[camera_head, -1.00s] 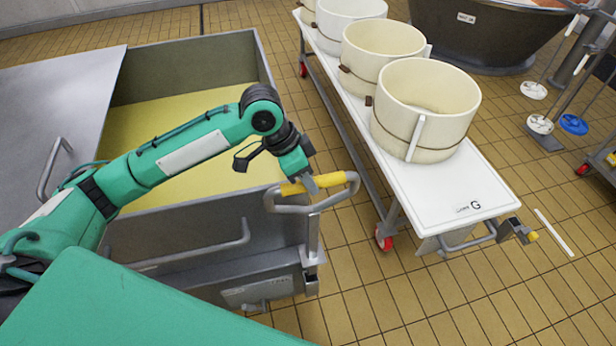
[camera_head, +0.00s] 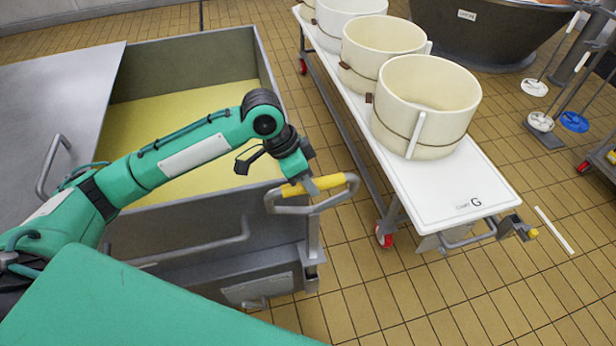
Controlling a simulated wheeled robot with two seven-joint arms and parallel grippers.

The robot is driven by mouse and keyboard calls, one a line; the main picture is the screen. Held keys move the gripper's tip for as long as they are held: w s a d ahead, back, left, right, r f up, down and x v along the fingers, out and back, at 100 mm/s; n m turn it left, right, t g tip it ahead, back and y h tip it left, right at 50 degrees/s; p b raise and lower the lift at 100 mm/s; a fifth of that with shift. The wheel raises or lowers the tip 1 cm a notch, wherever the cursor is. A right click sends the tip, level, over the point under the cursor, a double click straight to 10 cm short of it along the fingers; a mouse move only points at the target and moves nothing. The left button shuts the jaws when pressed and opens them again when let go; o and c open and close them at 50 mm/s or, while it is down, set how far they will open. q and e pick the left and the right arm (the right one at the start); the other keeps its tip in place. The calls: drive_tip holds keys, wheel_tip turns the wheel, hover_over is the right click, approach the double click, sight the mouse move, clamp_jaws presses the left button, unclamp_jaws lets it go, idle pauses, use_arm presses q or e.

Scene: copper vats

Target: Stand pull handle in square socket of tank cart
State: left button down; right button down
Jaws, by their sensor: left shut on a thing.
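The pull handle is a grey metal loop with a yellow grip (camera_head: 316,186) and a straight stem (camera_head: 313,236) pointing down, roughly upright. My left gripper (camera_head: 303,187) is shut on the yellow grip from above. The tank cart (camera_head: 205,210) is a large grey steel tank with yellow contents, at left. The stem stands at the tank's front right corner, and its lower end meets or overlaps the bracket (camera_head: 313,272) there. The square socket's opening is not clearly visible, so I cannot tell whether the stem is inside it. My right gripper is out of view.
A white-topped cart (camera_head: 455,190) marked G, with several cream tubs (camera_head: 425,100), stands to the right of the tank. Tiled floor (camera_head: 375,295) is free in front. A dark vat (camera_head: 480,30) and floor tools (camera_head: 540,122) are at back right.

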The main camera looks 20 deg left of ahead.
use_arm(q)
drive_tip(key=b, duration=0.1)
hover_over(306, 216)
drive_tip(key=shift+w+d+f, duration=0.15)
drive_tip(key=shift+f, duration=1.3)
drive_tip(key=shift+w+d+f, duration=0.1)
drive_tip(key=shift+f, duration=1.3)
drive_tip(key=shift+f+b, duration=1.15)
drive_tip(key=shift+f, duration=3.35)
drive_tip(key=c, duration=1.1)
unclamp_jaws()
drive_tip(key=shift+s+f, duration=0.1)
drive_tip(key=shift+f, duration=0.1)
drive_tip(key=b+v, duration=0.1)
drive_tip(key=v, duration=1.3)
drive_tip(key=shift+b, duration=0.4)
drive_tip(key=shift+d, duration=0.1)
